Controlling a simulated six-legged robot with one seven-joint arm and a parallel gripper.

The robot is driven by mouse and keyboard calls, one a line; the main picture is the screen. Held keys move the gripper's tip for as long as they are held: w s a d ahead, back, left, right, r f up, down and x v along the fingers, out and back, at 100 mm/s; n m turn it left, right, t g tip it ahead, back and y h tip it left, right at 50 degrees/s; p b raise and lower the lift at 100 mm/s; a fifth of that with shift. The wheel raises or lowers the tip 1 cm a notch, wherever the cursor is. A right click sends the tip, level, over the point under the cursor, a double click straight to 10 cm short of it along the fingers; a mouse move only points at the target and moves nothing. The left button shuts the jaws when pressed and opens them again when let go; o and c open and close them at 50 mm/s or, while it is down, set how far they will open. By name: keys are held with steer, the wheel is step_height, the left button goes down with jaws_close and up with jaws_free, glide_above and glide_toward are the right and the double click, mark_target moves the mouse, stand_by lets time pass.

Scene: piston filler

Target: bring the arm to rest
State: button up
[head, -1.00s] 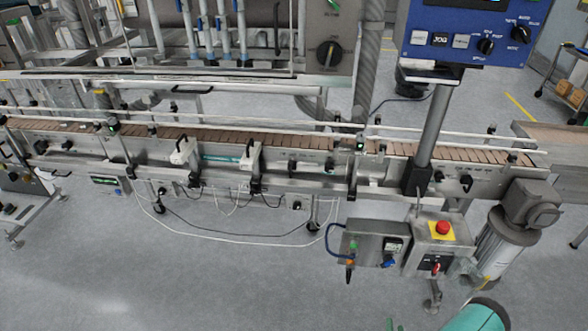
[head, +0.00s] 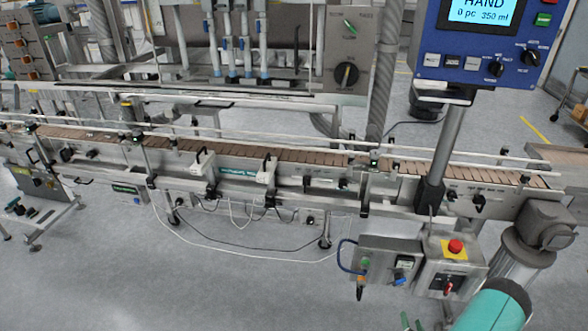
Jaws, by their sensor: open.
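A teal and dark part of my own arm (head: 495,306) shows at the bottom right corner of the head view, in front of the conveyor's right end. A small green piece also shows at the bottom edge, left of it. Nothing is seen held.
A long conveyor (head: 315,157) crosses the view. A blue control panel (head: 480,42) stands on a post at the upper right, its screen reading HAND, 0 pc, 350 ml. A box with a red emergency button (head: 455,246) hangs below. Grey floor (head: 120,285) is clear in front.

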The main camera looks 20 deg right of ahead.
steer(key=w+d+r+n+g+y, duration=0.25)
steer(key=w+r+n, duration=0.25)
steer(key=w+r, duration=1.05)
steer(key=w+a+r+n+g, duration=0.1)
steer(key=w+a+r, duration=0.3)
steer(key=r, duration=0.6)
steer(key=w+a+r+n+g, duration=0.1)
steer(key=a+r+g, duration=0.1)
steer(key=a+r, duration=0.6)
steer(key=s+a+r+n+g, duration=0.1)
steer(key=s+a+r, duration=0.2)
steer(key=a+r, duration=0.45)
steer(key=s+a+r+n, duration=0.1)
steer(key=s+a+r, duration=0.1)
steer(key=a+r, duration=0.55)
steer(key=s+a+r+n+g+y, duration=0.1)
steer(key=s+a+r+y, duration=0.1)
steer(key=s+a, duration=0.6)
steer(key=s+a+r+n+g+y, duration=0.1)
steer(key=s+a+r, duration=0.3)
steer(key=s+a, duration=0.4)
steer(key=s+y, duration=0.1)
steer(key=s, duration=0.1)
steer(key=shift+s+r+n, duration=0.35)
steer(key=shift+n, duration=0.05)
